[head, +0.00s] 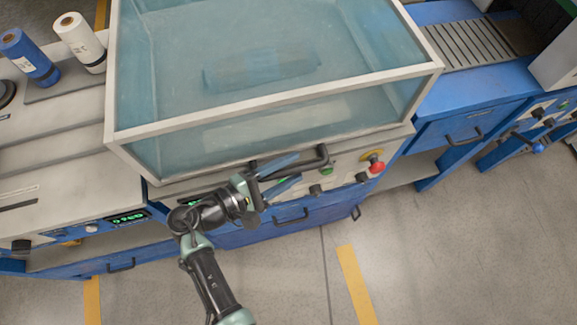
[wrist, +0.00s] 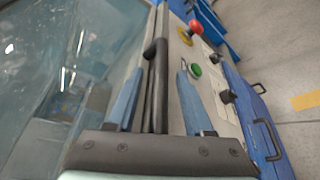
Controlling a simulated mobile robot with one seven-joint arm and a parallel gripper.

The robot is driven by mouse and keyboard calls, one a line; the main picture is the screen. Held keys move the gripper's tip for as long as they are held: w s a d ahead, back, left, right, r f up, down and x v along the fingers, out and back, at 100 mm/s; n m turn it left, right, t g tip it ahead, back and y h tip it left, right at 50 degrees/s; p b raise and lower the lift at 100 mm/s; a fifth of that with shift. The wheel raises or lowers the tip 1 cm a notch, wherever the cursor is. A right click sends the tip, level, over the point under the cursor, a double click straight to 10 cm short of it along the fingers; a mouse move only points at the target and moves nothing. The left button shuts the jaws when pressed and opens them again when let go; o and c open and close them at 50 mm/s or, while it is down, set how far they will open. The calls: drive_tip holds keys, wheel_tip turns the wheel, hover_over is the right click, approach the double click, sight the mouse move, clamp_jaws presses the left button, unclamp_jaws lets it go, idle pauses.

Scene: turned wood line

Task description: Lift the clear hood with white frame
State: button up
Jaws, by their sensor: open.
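The clear hood with a white frame (head: 275,103) sits lowered on the machine, and its clear panel (wrist: 60,60) fills the left of the wrist view. A black bar handle (head: 323,156) runs along the hood's lower front edge. It also shows in the wrist view (wrist: 155,85), between my two blue fingers. My gripper (head: 299,167) is open at the handle, with one finger on each side of it; the wrist view also shows the gripper (wrist: 157,95). I cannot tell whether either finger touches the handle. A dark roll-like shape (head: 262,70) shows dimly through the hood.
On the front panel are a red knob (head: 376,165), a green button (head: 327,170) and black knobs, close to my gripper's right. A blue roll (head: 28,55) and a white roll (head: 80,40) stand at the left. Open floor (head: 450,250) lies in front.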

clamp_jaws()
idle(1.4)
